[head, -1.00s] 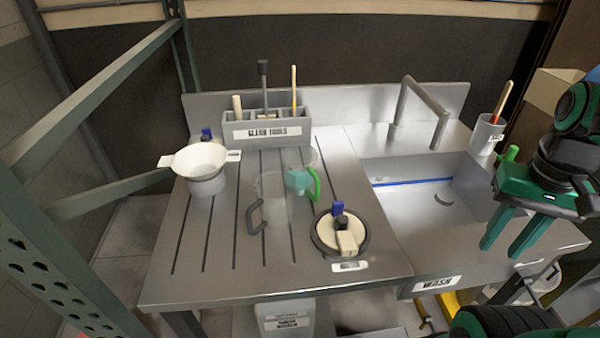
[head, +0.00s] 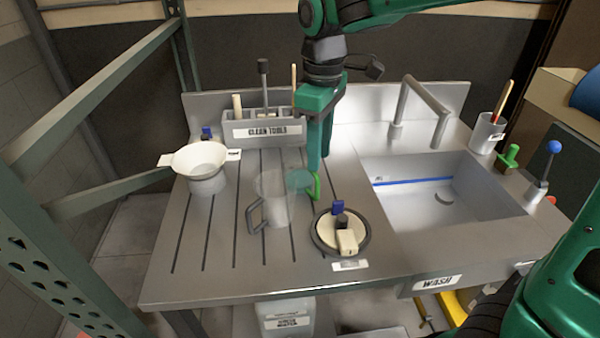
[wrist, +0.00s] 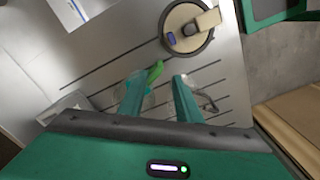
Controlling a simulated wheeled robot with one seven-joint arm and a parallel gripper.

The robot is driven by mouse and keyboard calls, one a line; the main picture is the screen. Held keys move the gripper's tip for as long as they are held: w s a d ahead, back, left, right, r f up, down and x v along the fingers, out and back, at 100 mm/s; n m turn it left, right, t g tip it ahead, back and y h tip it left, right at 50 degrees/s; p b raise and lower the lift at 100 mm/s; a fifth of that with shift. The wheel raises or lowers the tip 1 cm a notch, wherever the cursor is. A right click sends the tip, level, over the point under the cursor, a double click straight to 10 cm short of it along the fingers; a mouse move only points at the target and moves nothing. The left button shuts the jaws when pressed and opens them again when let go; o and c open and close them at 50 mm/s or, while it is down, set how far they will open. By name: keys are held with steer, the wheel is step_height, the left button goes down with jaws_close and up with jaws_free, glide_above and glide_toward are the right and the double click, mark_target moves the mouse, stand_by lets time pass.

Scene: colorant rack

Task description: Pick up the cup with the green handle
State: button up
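The clear cup with the green handle (head: 301,180) stands on the grooved drainboard, with its handle (head: 315,188) on the right side. My gripper (head: 315,166) hangs over the drainboard, right at this cup and partly in front of it. In the wrist view, my gripper (wrist: 158,78) has its two fingers spread with a gap between them. The green handle (wrist: 155,72) shows by the tip of the left finger, and the fingers hide part of the cup. Whether a finger touches the cup cannot be told. A second clear cup (head: 273,208) with a grey handle stands just in front and left.
A round cream-lidded container (head: 325,232) sits to the front right of the cups. A white bowl-shaped funnel (head: 200,160) stands at left. A tool holder (head: 262,130) is behind, and the sink (head: 450,195) is at right. The front left drainboard is clear.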

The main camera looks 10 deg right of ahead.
mark_target(318, 178)
step_height(318, 178, down, 10)
steer(key=shift+f, duration=0.25)
stand_by(0.4)
